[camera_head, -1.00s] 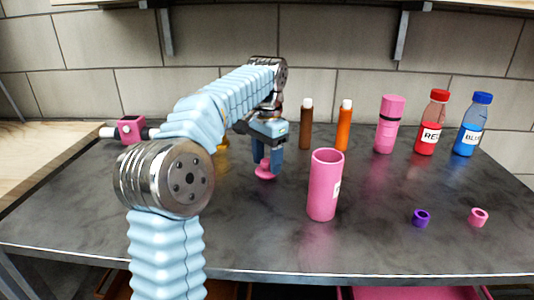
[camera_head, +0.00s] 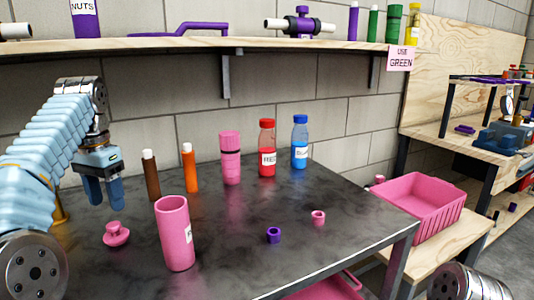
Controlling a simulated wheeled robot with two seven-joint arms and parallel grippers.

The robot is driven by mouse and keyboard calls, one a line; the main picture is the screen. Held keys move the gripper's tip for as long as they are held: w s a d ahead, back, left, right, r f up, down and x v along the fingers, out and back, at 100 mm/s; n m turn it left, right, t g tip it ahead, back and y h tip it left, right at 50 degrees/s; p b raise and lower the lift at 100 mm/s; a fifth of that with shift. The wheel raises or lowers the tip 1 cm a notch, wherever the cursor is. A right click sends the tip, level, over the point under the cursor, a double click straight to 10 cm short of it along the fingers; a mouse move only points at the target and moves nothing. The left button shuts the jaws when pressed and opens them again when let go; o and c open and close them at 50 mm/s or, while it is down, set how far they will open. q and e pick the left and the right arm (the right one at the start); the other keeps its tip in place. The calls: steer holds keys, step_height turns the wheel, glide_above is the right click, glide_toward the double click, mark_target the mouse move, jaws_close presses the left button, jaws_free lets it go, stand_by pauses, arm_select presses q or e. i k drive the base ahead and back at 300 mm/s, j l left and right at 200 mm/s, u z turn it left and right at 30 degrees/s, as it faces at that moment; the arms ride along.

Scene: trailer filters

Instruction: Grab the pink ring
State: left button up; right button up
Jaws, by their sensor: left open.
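The pink ring (camera_head: 318,217) lies on the dark table toward its right side, close to a small purple ring (camera_head: 274,235). Nothing touches the pink ring. My left gripper (camera_head: 104,203) is open and empty, fingers pointing down, far to the left of the pink ring. A pink knobbed stopper (camera_head: 116,235) rests on the table just below the gripper in the picture, apart from its fingers. My right gripper is out of view.
A tall pink cup (camera_head: 175,235) stands between my left gripper and the ring. Brown (camera_head: 151,176) and orange (camera_head: 190,168) tubes, a pink bottle (camera_head: 230,158), and red (camera_head: 267,148) and blue (camera_head: 299,142) bottles stand behind. A pink crate (camera_head: 421,205) sits on a wooden bench at right.

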mark_target(318, 217)
steer(key=k+l, duration=1.15)
steer(key=l, duration=0.15)
